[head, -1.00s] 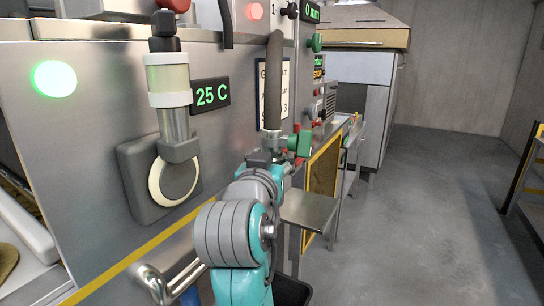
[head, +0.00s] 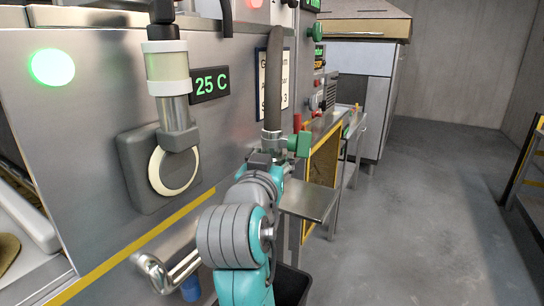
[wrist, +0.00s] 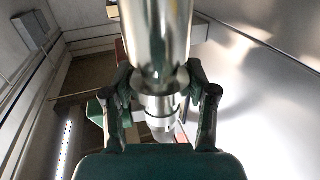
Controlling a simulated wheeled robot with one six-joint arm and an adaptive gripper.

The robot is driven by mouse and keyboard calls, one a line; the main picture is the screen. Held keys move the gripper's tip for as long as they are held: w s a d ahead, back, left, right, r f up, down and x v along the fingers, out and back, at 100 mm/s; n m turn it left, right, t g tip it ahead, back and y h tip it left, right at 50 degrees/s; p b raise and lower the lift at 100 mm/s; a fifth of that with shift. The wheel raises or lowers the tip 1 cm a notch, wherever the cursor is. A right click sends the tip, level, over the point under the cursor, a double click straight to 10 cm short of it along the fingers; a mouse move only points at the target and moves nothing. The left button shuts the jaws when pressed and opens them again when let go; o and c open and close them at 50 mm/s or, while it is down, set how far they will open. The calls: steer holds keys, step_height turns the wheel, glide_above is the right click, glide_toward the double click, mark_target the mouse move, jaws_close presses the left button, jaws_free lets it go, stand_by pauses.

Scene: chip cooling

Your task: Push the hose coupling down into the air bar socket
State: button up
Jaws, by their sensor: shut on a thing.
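The grey hose (head: 273,80) hangs down to a shiny metal hose coupling (head: 271,137). My gripper (head: 266,158) is at its lower end, partly hidden behind my own arm. In the wrist view the dark fingers (wrist: 160,100) are shut on the coupling (wrist: 158,40), one on each side, with a stepped metal collar between them. A green fitting (head: 302,144) sits just right of the coupling. I cannot make out the air bar socket, nor whether the coupling is seated in it.
A steel panel with a 25 C display (head: 209,84) and a clear-bodied filter unit (head: 172,90) stands to the left. A bent metal handle (head: 165,275) juts out below. A small steel shelf (head: 308,201) is to the right, then open floor (head: 430,200).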

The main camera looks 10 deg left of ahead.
steer(key=shift+f, duration=0.65)
steer(key=o, duration=1.5)
steer(key=shift+o, duration=0.2)
steer(key=s, duration=1.2)
steer(key=shift+a, duration=0.3)
steer(key=shift+s+f, duration=0.1)
